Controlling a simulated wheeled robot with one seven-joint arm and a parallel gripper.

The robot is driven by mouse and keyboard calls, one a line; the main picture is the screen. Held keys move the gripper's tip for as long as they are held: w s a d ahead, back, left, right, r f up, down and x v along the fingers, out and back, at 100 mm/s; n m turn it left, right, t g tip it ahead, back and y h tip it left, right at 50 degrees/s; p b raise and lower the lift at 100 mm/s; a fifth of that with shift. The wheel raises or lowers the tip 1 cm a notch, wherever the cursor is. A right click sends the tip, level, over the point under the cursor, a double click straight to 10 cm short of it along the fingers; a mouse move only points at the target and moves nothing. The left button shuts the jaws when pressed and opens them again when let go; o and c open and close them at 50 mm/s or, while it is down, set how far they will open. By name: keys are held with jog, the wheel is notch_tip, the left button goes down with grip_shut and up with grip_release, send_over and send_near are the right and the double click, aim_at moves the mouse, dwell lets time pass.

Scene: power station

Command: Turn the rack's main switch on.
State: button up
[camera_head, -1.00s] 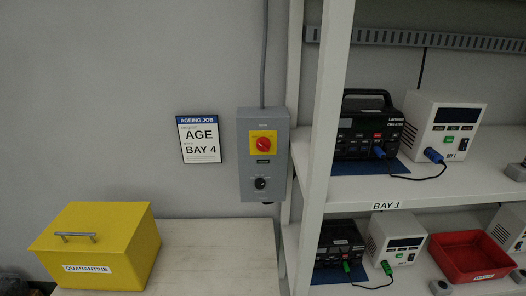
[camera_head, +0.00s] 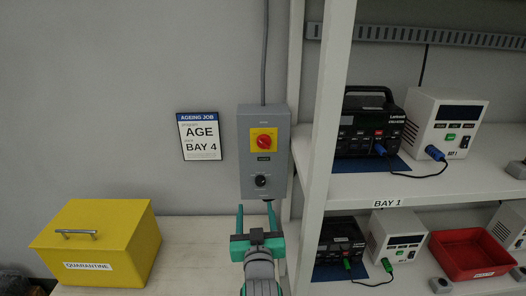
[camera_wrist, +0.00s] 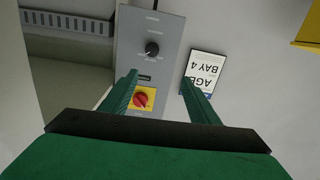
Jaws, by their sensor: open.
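The main switch is a red rotary knob (camera_head: 264,142) on a yellow plate, on the upper part of a grey wall box (camera_head: 246,183). A black selector knob (camera_head: 261,181) sits below it on the same box. My gripper (camera_head: 255,208) is open and empty, with its green fingers pointing up just below the box. In the wrist view the picture is upside down; the red knob (camera_wrist: 141,99) shows beside the left finger, and the black knob (camera_wrist: 152,49) lies farther up. The fingers appear apart from both knobs.
An ageing job sign (camera_head: 199,137) reading BAY 4 hangs left of the box. A yellow quarantine box (camera_head: 110,240) stands on the bench (camera_head: 195,262). A white rack post (camera_head: 322,130) stands close on the right, with devices on shelves. The wall before the box is clear.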

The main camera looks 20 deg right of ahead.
send_near(264, 145)
jog(key=s, duration=0.2)
jog(key=shift+m+h, duration=0.4)
jog(key=x, duration=0.7)
jog(key=a+x, duration=0.1)
jog(key=x, duration=0.3)
jog(key=shift+w, duration=0.15)
jog(key=shift+d+f, duration=0.1)
jog(key=c, duration=1)
